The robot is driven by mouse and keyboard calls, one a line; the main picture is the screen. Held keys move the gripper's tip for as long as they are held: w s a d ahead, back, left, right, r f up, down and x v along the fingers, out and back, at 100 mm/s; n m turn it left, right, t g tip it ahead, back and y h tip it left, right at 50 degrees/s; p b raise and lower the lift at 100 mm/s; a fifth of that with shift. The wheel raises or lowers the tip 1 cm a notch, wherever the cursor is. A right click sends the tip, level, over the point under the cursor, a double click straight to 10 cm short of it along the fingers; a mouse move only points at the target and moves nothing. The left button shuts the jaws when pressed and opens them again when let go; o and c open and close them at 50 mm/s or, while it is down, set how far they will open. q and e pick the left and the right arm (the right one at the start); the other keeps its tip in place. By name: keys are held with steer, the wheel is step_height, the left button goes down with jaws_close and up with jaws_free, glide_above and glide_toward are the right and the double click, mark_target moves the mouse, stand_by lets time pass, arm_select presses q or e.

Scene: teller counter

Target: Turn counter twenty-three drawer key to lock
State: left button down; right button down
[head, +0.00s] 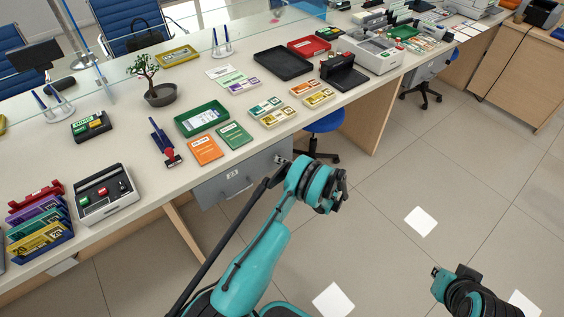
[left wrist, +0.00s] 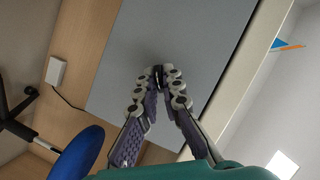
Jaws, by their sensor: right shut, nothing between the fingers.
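The grey drawer front (head: 215,190) is under the counter, with a small label and handle. It fills much of the left wrist view (left wrist: 200,40). A small dark key (left wrist: 158,73) sticks out of its face there; in the head view the key is too small to make out. My left gripper (left wrist: 160,82) has its fingertips closed in on the key from both sides; in the head view it is at the drawer's right end, mostly hidden by my teal wrist. My right gripper (head: 440,279) is low at the right, away from the counter, shut and empty.
The counter top above holds a green tray (head: 202,117), an orange booklet (head: 205,150), a green booklet (head: 235,135) and banknote bundles. A blue stool (head: 326,121) stands under the counter, right of the drawer.

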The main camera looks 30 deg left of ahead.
arm_select(q)
steer(key=shift+n, duration=0.3)
steer(key=n+t+h, duration=0.1)
steer(key=n+t, duration=0.1)
steer(key=n, duration=0.1)
steer(key=n+t+h, duration=0.2)
steer(key=n, duration=0.1)
steer(key=shift+s+r+n, duration=0.1)
steer(key=shift+s+n, duration=0.1)
steer(key=shift+n, duration=0.2)
stand_by(0.4)
stand_by(0.5)
steer(key=c, duration=1.7)
jaws_free()
